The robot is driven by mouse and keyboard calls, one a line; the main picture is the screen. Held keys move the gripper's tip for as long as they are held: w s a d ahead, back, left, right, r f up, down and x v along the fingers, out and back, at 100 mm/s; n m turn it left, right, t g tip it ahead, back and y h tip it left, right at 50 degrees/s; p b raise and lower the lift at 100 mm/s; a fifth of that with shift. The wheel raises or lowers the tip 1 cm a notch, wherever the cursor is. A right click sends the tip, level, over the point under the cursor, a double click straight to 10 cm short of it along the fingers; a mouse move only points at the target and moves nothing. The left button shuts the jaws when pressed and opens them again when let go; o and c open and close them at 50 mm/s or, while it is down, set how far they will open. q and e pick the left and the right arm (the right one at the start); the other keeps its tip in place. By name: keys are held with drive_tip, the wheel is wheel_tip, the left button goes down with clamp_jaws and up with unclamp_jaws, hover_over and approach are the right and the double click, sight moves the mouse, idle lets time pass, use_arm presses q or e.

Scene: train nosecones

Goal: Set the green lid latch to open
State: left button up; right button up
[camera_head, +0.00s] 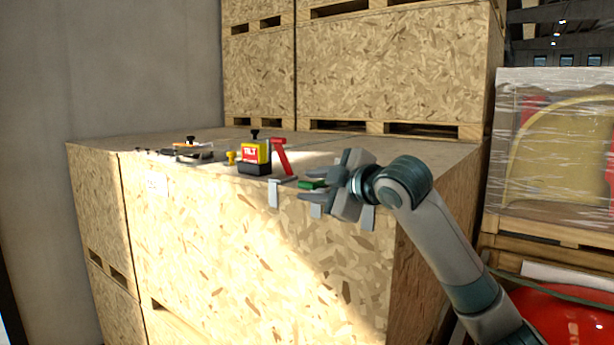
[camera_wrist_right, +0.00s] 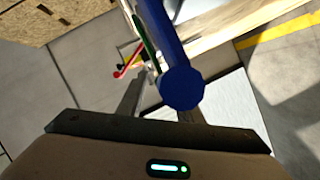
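A small green piece (camera_head: 312,184), probably the green lid latch, is near the front edge of the crate top. In the right wrist view a narrow green strip (camera_wrist_right: 145,35) shows beside a blue bar. My right gripper (camera_head: 314,186) reaches in from the right, its fingers apart around or beside the green piece. I cannot tell whether they touch it. In the right wrist view the blue bar (camera_wrist_right: 170,50) with its round end covers part of the gripper's right finger. The latch's open or shut setting cannot be read. My left gripper is not in view.
A yellow and black box (camera_head: 254,152) with a red label stands behind the green piece, beside a red lever (camera_head: 280,157). Grey clamps (camera_head: 275,192) sit at the crate's front edge. Small dark items (camera_head: 190,150) lie farther left. Stacked wooden crates (camera_head: 390,70) close off the back.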

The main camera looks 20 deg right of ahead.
drive_tip(key=shift+p+x, duration=0.3)
drive_tip(key=shift+x, duration=0.75)
drive_tip(key=shift+c, duration=0.3)
clamp_jaws()
